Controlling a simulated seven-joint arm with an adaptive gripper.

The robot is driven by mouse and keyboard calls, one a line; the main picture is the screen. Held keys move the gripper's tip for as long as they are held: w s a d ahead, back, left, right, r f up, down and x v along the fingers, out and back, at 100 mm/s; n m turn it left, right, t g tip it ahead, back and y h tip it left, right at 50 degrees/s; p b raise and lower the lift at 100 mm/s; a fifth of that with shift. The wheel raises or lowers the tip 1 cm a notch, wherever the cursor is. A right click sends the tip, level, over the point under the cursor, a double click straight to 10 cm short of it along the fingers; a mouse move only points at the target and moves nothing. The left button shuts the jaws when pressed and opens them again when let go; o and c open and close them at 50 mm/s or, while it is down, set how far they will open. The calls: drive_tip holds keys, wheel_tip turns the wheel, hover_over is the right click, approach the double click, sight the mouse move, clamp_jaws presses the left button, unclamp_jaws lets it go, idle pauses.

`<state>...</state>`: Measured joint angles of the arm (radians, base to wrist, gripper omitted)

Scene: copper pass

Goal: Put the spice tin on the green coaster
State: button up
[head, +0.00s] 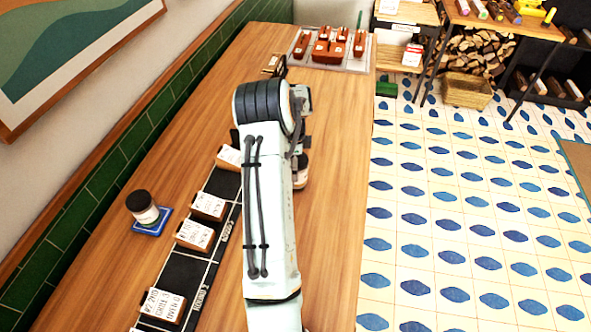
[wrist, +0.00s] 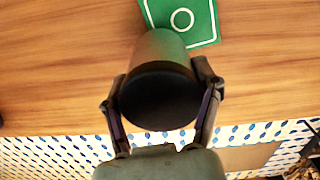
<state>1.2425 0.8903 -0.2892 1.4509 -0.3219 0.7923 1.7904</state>
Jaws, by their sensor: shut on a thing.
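My gripper (wrist: 161,92) is shut on the spice tin (wrist: 160,98), with one finger on each side of it. In the wrist view the tin shows a dark round end and a brownish body. In the head view the tin (head: 301,172) shows partly beside my arm, with a pale label; the fingers are mostly hidden there. The green coaster (wrist: 204,22), square with a white ring, lies on the wooden table just beyond the tin in the wrist view. The tin covers part of its near edge in the picture; I cannot tell the gap in height. My arm hides the coaster in the head view.
A dark-lidded jar (head: 142,207) stands on a blue coaster (head: 151,226) at the left. A black strip (head: 183,273) with several labelled brown blocks runs along the table. A tray (head: 348,62) of reddish-brown items sits at the far end. The table's right edge is close by.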

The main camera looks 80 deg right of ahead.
drive_tip(key=shift+f, duration=0.9)
drive_tip(key=shift+f, duration=0.1)
drive_tip(key=o, duration=1.2)
wheel_tip(320, 180, up, 12)
drive_tip(key=shift+r, duration=0.1)
